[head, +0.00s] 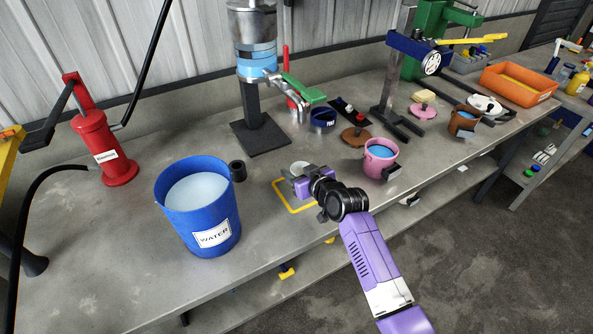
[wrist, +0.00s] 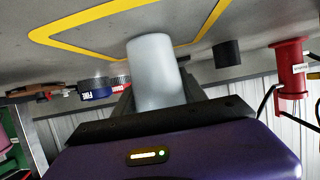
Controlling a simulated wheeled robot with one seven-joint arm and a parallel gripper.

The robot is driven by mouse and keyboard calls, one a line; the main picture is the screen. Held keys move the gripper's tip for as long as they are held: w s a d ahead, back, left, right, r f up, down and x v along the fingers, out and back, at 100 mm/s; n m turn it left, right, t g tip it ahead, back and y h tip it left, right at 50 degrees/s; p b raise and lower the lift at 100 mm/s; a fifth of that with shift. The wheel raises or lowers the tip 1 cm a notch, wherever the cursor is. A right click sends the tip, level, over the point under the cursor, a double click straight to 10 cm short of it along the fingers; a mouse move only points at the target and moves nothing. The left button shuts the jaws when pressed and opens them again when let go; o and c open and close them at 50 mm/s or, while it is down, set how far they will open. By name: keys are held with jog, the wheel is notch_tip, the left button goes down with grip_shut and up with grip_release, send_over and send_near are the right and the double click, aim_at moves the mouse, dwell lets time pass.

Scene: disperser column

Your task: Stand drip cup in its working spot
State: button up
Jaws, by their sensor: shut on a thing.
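The drip cup, a plain pale grey-white cup (head: 299,167), is between the fingers of my gripper (head: 302,178). It fills the middle of the wrist view (wrist: 153,68), where the picture is upside down. My gripper is shut on it. The cup is over or at the yellow square outline (head: 279,196) on the bench; I cannot tell if it touches the bench. The disperser column (head: 252,32) stands behind, with a metal spout and green lever (head: 303,88) above its black base plate (head: 261,139).
A blue water bucket (head: 198,212) stands left of my gripper, with a small black cylinder (head: 238,171) beside it. A pink pot (head: 380,157) is close on the right.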

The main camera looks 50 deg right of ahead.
jog(key=shift+f, duration=0.1)
jog(key=shift+f, duration=0.15)
jog(key=o, duration=1.3)
jog(key=shift+r, duration=0.2)
